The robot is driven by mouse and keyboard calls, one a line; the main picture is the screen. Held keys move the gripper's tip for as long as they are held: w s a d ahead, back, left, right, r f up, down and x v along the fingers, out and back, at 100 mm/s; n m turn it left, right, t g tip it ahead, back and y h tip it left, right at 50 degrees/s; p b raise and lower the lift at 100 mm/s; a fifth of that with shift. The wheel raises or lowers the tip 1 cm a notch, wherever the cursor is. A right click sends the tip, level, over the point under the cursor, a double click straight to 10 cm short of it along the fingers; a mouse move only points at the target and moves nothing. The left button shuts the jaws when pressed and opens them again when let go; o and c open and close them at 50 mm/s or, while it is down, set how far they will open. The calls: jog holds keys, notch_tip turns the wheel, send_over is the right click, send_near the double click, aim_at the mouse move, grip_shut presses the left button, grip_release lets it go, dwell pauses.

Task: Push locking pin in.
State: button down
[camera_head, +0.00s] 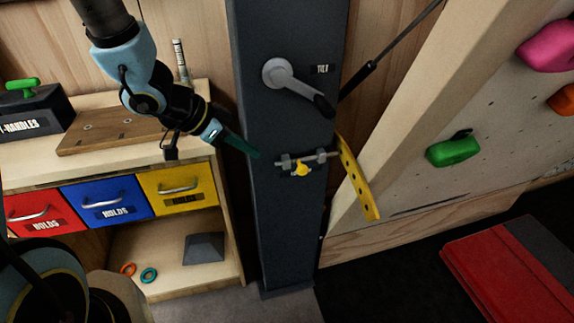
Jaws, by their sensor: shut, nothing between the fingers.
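The locking pin (318,156) is a grey horizontal rod on the front of the dark post (290,225). It passes through small grey brackets (284,162), with a yellow knob (301,169) just below. Its right end reaches toward a yellow perforated bar (358,180) that slants down at the post's right edge. My gripper (254,152) comes in from the upper left. Its green fingers are together and empty, with the tips just left of the brackets. A small gap seems to separate them, but I cannot tell the depth.
A crank lever (297,87) sits on the post above the pin, beside a "TILT" label (320,69). A wooden cabinet (228,215) with red, blue and yellow drawers stands left. A climbing wall (460,100) leans at right. A red mat (505,275) lies lower right.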

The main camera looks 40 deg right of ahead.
jog(key=b, duration=0.2)
send_near(299, 171)
jog(key=w+a+f+x, duration=0.1)
jog(key=x, duration=0.4)
jog(key=shift+s+d+f, duration=0.15)
jog(key=shift+s+d, duration=0.05)
jog(key=shift+d, duration=0.3)
jog(key=shift+s+d+f, duration=0.1)
jog(key=shift+s+d, duration=0.15)
jog(key=shift+d, duration=0.2)
jog(key=shift+s+d, duration=0.3)
jog(key=shift+d, duration=0.4)
jog(key=shift+s+d, duration=0.3)
jog(key=shift+d, duration=0.45)
jog(key=shift+s+d, duration=0.3)
jog(key=shift+d, duration=0.4)
jog(key=shift+r, duration=0.1)
